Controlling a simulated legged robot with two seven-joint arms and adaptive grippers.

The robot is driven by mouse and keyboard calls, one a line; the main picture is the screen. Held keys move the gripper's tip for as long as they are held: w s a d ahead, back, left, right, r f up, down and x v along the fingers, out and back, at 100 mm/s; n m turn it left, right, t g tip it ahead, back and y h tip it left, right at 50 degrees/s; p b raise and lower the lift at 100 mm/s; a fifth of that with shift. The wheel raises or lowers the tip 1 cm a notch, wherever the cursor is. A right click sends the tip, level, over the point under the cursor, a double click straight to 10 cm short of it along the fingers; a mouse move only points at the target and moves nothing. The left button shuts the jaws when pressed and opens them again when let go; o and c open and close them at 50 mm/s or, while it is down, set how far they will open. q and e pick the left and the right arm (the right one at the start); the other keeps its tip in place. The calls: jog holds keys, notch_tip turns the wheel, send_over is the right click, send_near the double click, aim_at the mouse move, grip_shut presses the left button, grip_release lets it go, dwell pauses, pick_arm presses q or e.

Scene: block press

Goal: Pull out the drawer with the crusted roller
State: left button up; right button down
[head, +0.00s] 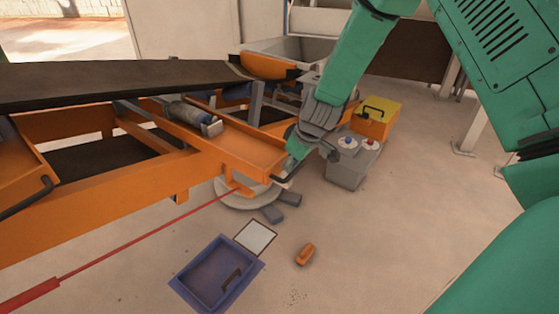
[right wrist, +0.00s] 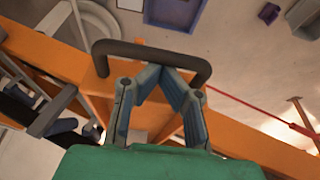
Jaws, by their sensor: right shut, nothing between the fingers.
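An orange drawer (head: 240,142) sticks out from the orange conveyor frame, below the dark belt. A blue-grey roller (head: 190,113) lies in it; its crust is too small to make out. The drawer's dark bar handle (head: 289,178) is on its right end and shows large in the right wrist view (right wrist: 150,48). My right gripper (head: 292,158) is at that end by the handle. In the right wrist view its fingertips (right wrist: 166,68) meet, empty, and appear within the handle's loop; I cannot tell whether they touch it. My left gripper is not in view.
Another dark handle (head: 28,198) is on the orange frame at the left. A red bar (head: 150,232) crosses in front. A blue tray (head: 215,275) and an orange block (head: 305,254) lie on the floor.

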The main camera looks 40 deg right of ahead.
jog(key=s+d+p, duration=0.2)
jog(key=s+d, duration=0.3)
jog(key=s, duration=0.9)
jog(key=shift+s+d+p, duration=0.15)
jog(key=shift+s+p, duration=0.05)
jog(key=shift+p, duration=0.1)
jog(key=shift+d+f, duration=0.1)
